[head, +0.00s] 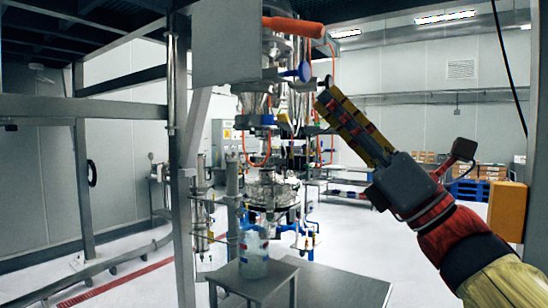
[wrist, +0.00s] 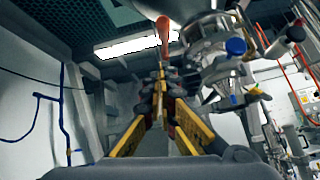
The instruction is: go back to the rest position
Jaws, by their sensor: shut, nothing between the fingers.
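My gripper (head: 326,97) is in the upper middle of the head view, raised on my arm and pointing up and to the left. Its yellow fingers are closed together and hold nothing. In the wrist view my gripper (wrist: 161,80) also shows shut, its fingers meeting in the middle. The orange handle (head: 293,27) of the sifter machine (head: 270,130) is above and to the left of the fingertips in the head view. The handle shows beyond the fingertips in the wrist view (wrist: 162,30). A gap shows between fingertips and handle in the head view; their depth apart is hard to tell.
A clear container (head: 253,262) stands on a small grey table (head: 285,285) below the machine. A steel post (head: 181,150) rises left of it. A blue-capped fitting (head: 304,71) sticks out near the fingertips. Open floor lies at right, with boxes (head: 480,172) on blue pallets behind.

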